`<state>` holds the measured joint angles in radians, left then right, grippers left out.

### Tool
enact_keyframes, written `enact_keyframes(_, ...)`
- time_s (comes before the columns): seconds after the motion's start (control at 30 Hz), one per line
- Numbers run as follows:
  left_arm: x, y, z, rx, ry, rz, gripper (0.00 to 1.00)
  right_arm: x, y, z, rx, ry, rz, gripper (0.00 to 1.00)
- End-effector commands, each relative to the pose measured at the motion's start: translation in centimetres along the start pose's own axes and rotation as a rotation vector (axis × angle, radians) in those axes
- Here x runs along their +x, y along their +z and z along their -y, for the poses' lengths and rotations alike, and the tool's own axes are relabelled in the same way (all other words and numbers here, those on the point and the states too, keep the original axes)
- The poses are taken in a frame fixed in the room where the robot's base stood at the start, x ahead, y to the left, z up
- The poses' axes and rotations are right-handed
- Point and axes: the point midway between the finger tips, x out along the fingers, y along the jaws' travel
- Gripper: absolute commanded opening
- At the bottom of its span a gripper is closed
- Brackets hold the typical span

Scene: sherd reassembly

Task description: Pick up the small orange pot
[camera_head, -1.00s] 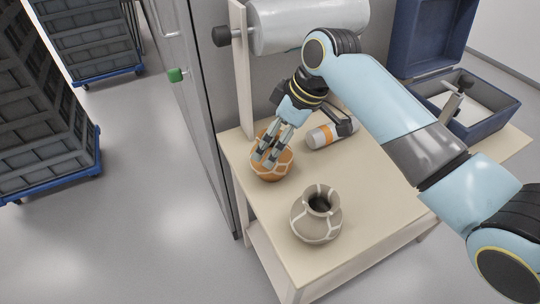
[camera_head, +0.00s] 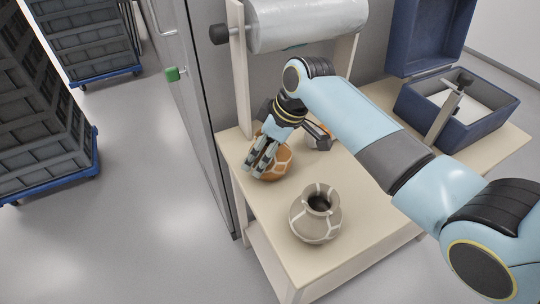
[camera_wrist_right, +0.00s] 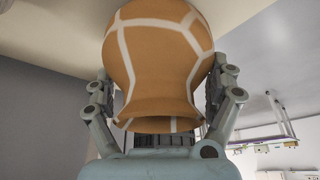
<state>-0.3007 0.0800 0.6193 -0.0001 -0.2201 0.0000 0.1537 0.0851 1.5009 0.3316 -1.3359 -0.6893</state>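The small orange pot (camera_head: 281,165), with pale line markings, stands on the left part of the light table (camera_head: 371,227). My right gripper (camera_head: 257,163) is down at the pot and covers its left side in the head view. In the right wrist view the orange pot (camera_wrist_right: 160,55) sits between the two spread fingers of the right gripper (camera_wrist_right: 160,95), its rim toward the palm. The fingers lie close to its sides; I see no clear squeeze on it. The pot's base is out of the wrist view. My left gripper is not in view.
A grey-brown pot (camera_head: 315,226) with pale lines stands at the table's front. A plastic roll (camera_head: 305,22) hangs above the back edge. An open blue box (camera_head: 483,119) stands at the right.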

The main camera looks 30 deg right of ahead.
Motion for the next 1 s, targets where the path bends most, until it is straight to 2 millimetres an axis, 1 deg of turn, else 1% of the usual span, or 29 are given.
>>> enact_keyframes(0.03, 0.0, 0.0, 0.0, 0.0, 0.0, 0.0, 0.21, 0.0, 0.0, 0.0, 0.0, 0.001, 0.001, 0.59)
enact_keyframes(0.2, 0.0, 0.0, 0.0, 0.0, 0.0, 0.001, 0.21, 0.0, 0.1, 0.0, 0.0, 0.001, 0.001, 0.37)
enact_keyframes(0.23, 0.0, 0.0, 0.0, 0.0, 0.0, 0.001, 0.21, -0.1, 0.0, -0.1, -0.001, 0.002, -0.001, 0.36)
enact_keyframes(0.47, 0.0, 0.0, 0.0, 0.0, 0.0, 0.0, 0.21, -0.1, -0.1, -0.1, -0.001, 0.002, -0.001, 0.36)
enact_keyframes(0.63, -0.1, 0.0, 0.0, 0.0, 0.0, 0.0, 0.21, -1.0, -0.5, -0.1, -0.001, 0.002, -0.002, 0.36)
enact_keyframes(0.77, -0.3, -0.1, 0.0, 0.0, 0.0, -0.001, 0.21, -2.7, -1.2, -0.1, -0.003, 0.004, -0.004, 0.36)
enact_keyframes(0.83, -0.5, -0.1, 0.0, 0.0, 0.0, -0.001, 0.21, -4.0, -1.8, -0.1, -0.002, 0.005, -0.005, 0.36)
enact_keyframes(1.0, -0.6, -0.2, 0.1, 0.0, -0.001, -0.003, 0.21, -7.1, 0.6, -2.3, -0.003, 0.008, 0.003, 0.36)
